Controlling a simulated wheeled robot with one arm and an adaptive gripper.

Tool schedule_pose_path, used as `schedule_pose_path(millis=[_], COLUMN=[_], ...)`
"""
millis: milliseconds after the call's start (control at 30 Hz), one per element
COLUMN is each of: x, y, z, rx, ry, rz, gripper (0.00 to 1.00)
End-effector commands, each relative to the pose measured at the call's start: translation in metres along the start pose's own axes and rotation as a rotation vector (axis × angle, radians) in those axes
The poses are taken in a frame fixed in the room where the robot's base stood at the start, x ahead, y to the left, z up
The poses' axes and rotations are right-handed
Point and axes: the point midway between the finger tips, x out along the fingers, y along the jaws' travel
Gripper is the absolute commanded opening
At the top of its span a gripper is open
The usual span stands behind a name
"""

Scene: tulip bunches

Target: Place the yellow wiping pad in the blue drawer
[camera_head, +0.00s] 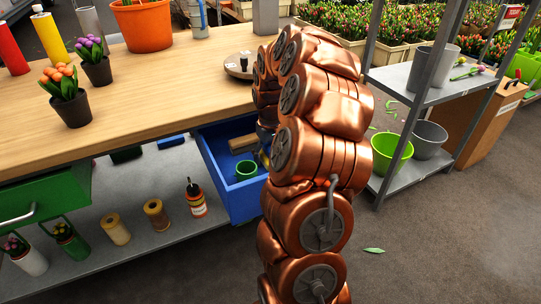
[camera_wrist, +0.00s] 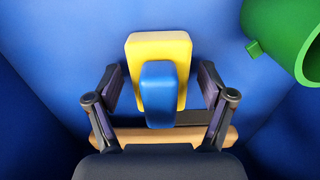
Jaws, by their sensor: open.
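The blue drawer (camera_head: 212,165) is pulled out below the tabletop. In the wrist view its blue floor (camera_wrist: 60,60) fills the background. The yellow wiping pad (camera_wrist: 158,52), with a blue block-shaped grip (camera_wrist: 158,95), is inside the drawer. My gripper (camera_wrist: 160,82) is open, one finger on each side of the pad, with gaps between fingers and pad. Whether the pad lies flat on the floor I cannot tell. In the head view my copper-coloured arm hides most of the gripper and the pad.
A green mug (camera_wrist: 285,35) is in the drawer to the right of the pad; it also shows in the head view (camera_head: 246,169). A wooden-backed item (camera_wrist: 165,134) lies in the drawer beneath my gripper. The tabletop (camera_head: 170,75) overhangs the drawer's back. A grey shelf rack (camera_head: 410,98) stands right.

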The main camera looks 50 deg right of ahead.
Motion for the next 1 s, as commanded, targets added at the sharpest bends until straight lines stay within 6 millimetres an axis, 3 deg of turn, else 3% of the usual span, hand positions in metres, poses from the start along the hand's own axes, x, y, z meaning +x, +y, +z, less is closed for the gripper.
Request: schedule_pose_path(millis=[267, 700, 1000], x=[-0.014, -0.094, -0.121], y=[0.000, 0.000, 0.000], z=[-0.001, -0.001, 0.000], rx=[0.000, 0.000, -0.001], ry=[0.002, 0.002, 0.000], rz=[0.001, 0.001, 0.001], gripper=[0.81, 0.81, 0.81])
